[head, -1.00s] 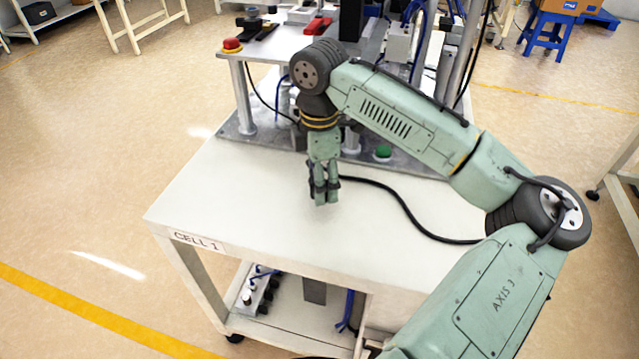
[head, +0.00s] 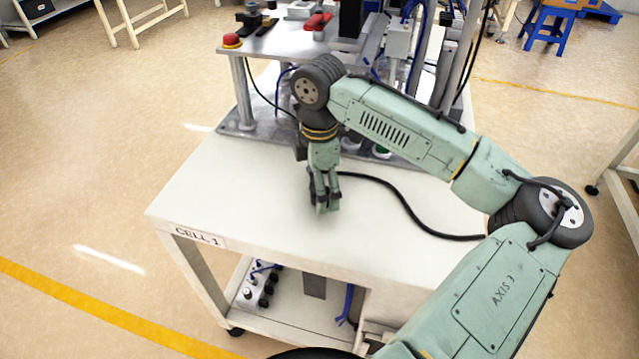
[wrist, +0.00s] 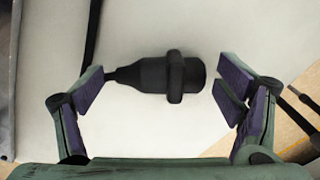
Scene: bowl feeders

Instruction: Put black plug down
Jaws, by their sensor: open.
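The black plug (wrist: 165,74) lies on its side on the white table top in the wrist view, with its cable end to the left and a raised collar near its right end. My gripper (wrist: 160,92) is open, its purple-padded fingers spread to either side of the plug's ends. The fingers do not appear to press on it. In the head view my gripper (head: 324,208) points down, low over the table (head: 215,195). There the plug is mostly hidden by the fingers, and its black cable (head: 405,208) runs right across the table.
A machine on a metal base plate (head: 235,128) stands at the back of the table. A red button (head: 232,40) sits on its upper plate. The table's left and front areas are clear. A lower shelf (head: 290,318) holds small parts.

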